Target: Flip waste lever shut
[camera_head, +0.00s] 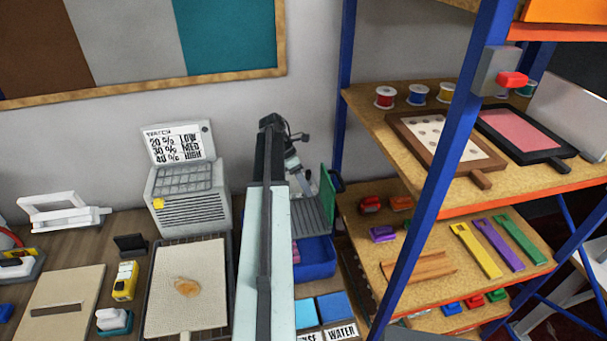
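No lever in view carries a readable waste label. A red lever (513,79) sticks out from a grey box (492,72) fixed to the blue shelf post at upper right; I cannot tell whether it is the waste lever or which position is shut. A blue bin (318,262) stands behind my arm, with a grey ribbed piece (311,217) and an upright green panel (327,188) above it. My arm partly hides the bin. My gripper (301,178) is near the ribbed piece, left of the green panel and well left of the red lever. Its fingers are too small to read.
A grey machine (188,205) with a printed card stands at the back of the table. A tray with a cream sheet (190,285) lies in front. The blue-posted shelf at right holds spools, framed screens (440,140) and coloured tools. Blue pads (334,306) lie right of my arm.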

